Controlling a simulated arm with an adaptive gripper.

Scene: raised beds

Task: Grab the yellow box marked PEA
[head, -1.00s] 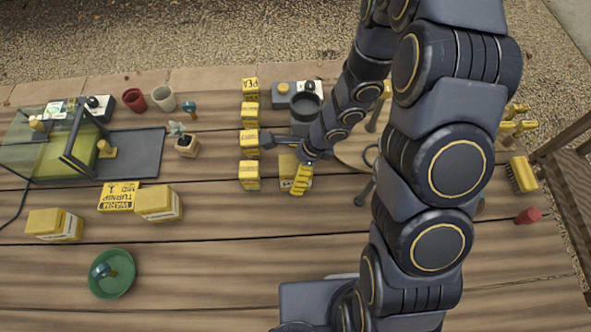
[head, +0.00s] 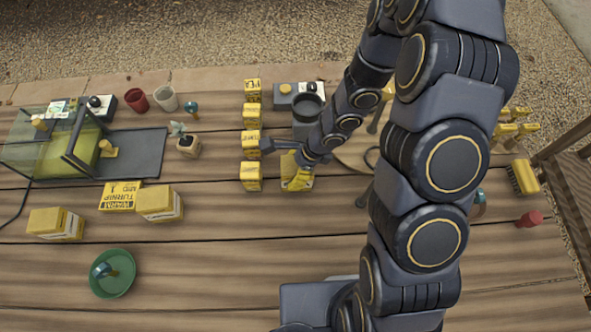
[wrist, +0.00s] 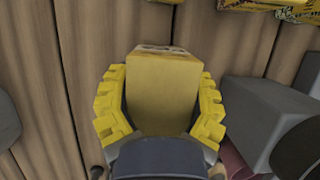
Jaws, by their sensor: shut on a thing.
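My gripper (head: 299,176) is in the middle of the table, with its yellow fingers on a yellow box (head: 288,164). In the wrist view my gripper (wrist: 160,100) has one finger on each side of this yellow box (wrist: 163,75), shut on it. The box's top is plain; its label is hidden, so I cannot read whether it says PEA. A yellow box whose face reads PEA (head: 252,86) stands at the far end of a column of yellow boxes, left of my gripper and apart from it.
Other yellow boxes (head: 250,172) stand in the column close to my gripper's left. A dark grey cup (head: 306,106) stands behind it. TURNIP box (head: 120,196), plain-topped box (head: 55,222) and green bowl (head: 112,274) are further left.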

